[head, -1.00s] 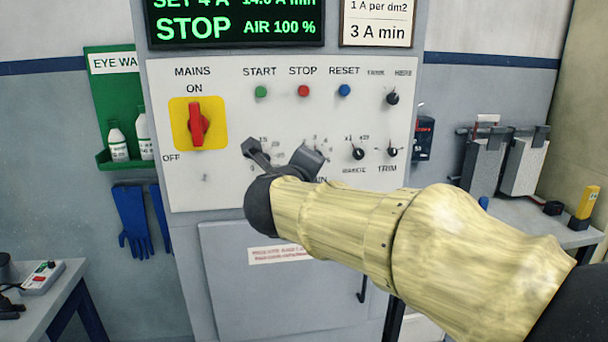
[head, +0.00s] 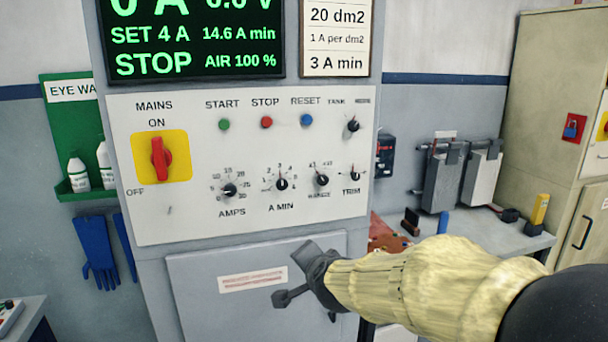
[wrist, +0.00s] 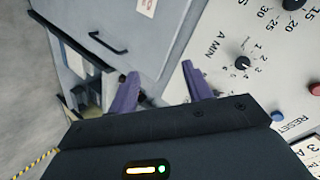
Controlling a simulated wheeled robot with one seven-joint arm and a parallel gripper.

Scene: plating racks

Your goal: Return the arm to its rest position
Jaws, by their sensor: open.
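My gripper (head: 292,274) is in front of the cabinet's lower door, below the white control panel (head: 200,226) in the head view. Its two fingers are spread apart with nothing between them. In the wrist view, my gripper (wrist: 160,88) shows its two purple-grey fingers apart, with the panel's edge and the cabinet front beyond them. My arm, in a yellowish cover, reaches in from the lower right. The panel carries a red mains switch (head: 161,158) on a yellow plate, buttons and several black knobs, including the A MIN knob (head: 281,184).
The lit display (head: 195,40) reads STOP. A bench (head: 510,248) at the right holds grey boxes (head: 445,185) and a yellow item (head: 539,212). Blue gloves (head: 97,250) hang at the left. A beige cabinet (head: 548,130) stands at the far right.

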